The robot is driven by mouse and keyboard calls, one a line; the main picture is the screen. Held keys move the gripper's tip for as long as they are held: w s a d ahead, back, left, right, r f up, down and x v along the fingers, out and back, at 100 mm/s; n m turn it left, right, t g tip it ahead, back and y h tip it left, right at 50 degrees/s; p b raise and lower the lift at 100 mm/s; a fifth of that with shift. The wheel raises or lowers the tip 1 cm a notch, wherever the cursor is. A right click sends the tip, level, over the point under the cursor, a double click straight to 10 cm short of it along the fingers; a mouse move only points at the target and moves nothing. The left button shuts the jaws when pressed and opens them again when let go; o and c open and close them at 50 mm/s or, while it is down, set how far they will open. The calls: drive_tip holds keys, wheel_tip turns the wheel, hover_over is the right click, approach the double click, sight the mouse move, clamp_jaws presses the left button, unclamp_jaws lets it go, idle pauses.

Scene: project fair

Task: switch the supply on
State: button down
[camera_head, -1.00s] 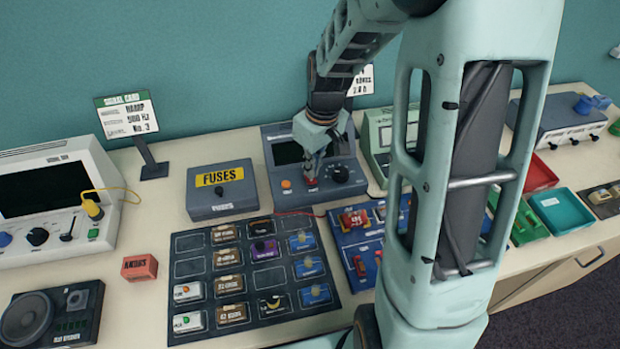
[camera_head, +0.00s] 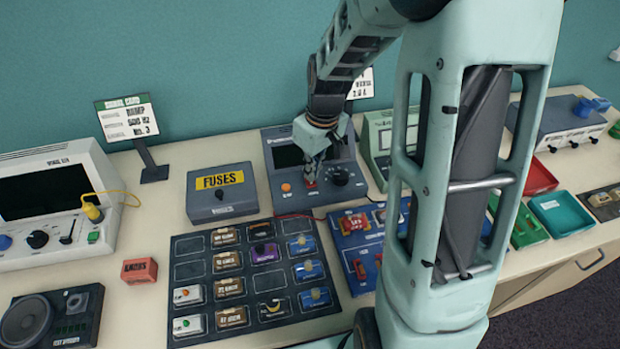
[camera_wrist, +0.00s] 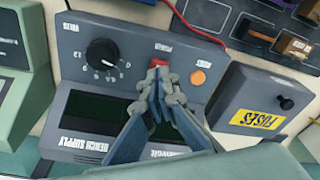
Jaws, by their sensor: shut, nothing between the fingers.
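The bench supply (camera_head: 268,158) is a dark grey box with a dark display, standing behind the component board. In the wrist view the supply (camera_wrist: 75,75) appears upside down, with a black knob (camera_wrist: 102,52), a red power switch (camera_wrist: 159,62) and an orange round light or button (camera_wrist: 198,77). The orange one also shows in the head view (camera_head: 286,187). My gripper (camera_head: 311,182) points down at the supply's front panel. In the wrist view my gripper's (camera_wrist: 158,72) fingertips are together, empty, at the red switch and partly cover it. I cannot tell whether they touch it.
A grey FUSES box (camera_head: 222,193) stands just left of the supply. A board of component blocks (camera_head: 190,245) and a blue board (camera_head: 350,225) lie in front. A red wire (camera_wrist: 205,34) runs from the supply. A green instrument (camera_head: 378,135) stands close on the right.

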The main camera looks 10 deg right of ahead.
sight(312, 184)
drive_tip(key=shift+f+b, duration=0.8)
drive_tip(key=shift+f, duration=0.2)
idle(0.6)
drive_tip(key=shift+r+p, duration=2.55)
drive_tip(key=shift+r, duration=1)
